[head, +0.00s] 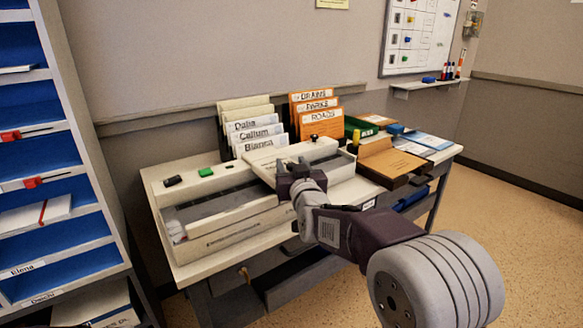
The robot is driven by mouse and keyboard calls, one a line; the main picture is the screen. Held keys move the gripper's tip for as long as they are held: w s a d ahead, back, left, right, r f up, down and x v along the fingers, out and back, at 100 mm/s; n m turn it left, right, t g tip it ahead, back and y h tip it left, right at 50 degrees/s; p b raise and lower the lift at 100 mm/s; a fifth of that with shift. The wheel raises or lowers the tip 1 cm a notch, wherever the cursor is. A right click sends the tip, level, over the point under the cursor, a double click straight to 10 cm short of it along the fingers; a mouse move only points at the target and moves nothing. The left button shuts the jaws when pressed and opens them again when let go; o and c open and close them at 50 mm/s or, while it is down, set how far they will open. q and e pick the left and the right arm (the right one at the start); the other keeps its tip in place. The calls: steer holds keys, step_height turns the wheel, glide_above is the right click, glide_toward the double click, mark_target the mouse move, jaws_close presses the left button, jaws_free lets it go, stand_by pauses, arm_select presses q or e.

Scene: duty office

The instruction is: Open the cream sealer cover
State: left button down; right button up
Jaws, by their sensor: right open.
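The cream sealer (225,236) is a long box on the table, with a black part and a green button on its back ledge. Its left part shows a grey trough. A raised cream panel (283,155), which looks like the sealer cover, lies over its right part, with a dark knob and a yellow piece near it. My right gripper (292,168) is open at this panel's front edge. It hides part of the edge, and I cannot tell whether it touches. My left gripper is not in view.
Upright cream folders (252,128) and orange folders (317,112) stand behind the sealer. A brown box (392,162) and papers (425,140) lie to the right. A blue-shelved rack (60,160) stands close on the left. The floor at right is clear.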

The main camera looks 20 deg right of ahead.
jaws_close()
stand_by(1.4)
